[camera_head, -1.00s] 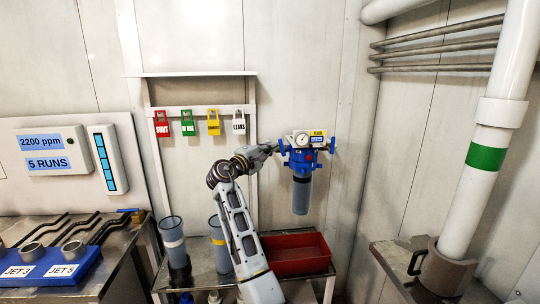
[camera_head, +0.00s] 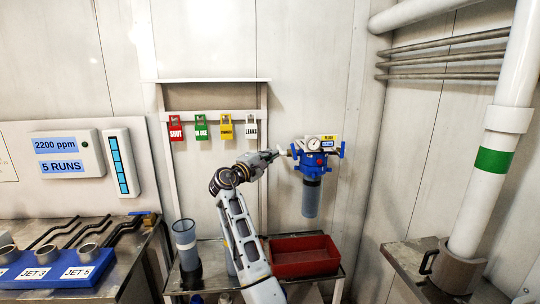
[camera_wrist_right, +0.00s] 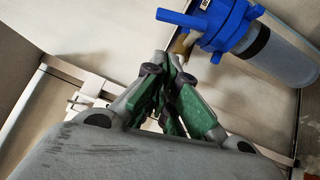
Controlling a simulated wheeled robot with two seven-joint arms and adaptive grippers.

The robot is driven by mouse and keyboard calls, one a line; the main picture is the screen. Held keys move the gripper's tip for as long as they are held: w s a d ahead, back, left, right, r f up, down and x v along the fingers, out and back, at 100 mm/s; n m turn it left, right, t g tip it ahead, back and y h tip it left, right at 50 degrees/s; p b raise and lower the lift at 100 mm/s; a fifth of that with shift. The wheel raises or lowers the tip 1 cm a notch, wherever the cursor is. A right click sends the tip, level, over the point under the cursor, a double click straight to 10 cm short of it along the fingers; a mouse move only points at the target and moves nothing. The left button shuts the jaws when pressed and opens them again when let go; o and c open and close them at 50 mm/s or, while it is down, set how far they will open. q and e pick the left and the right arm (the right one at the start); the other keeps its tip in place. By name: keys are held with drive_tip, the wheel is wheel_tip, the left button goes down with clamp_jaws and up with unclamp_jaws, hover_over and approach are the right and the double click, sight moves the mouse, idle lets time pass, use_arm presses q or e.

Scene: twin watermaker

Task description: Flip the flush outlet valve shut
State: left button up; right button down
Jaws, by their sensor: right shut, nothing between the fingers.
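A blue filter unit (camera_head: 314,158) with a gauge and a clear grey bowl hangs on the back wall. It has a blue lever on its left side (camera_head: 294,150) and another on its right (camera_head: 343,150). Which one is the flush outlet valve I cannot read. My right gripper (camera_head: 276,154) is just left of the left lever, shut and empty. In the right wrist view the shut fingertips (camera_wrist_right: 170,60) are close to a brass fitting (camera_wrist_right: 182,41) and the blue lever (camera_wrist_right: 181,19); contact cannot be told. My left gripper is not in view.
Coloured tags (camera_head: 226,127) hang on a rack above left of my right arm. A red bin (camera_head: 305,268) stands on the bench below the unit. A grey cylinder (camera_head: 185,240) stands at the left. Pipes (camera_head: 445,48) run along the right wall.

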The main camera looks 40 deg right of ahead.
drive_tip(key=v, duration=0.9)
drive_tip(key=shift+s+f, duration=0.2)
drive_tip(key=shift+f, duration=0.15)
idle(0.3)
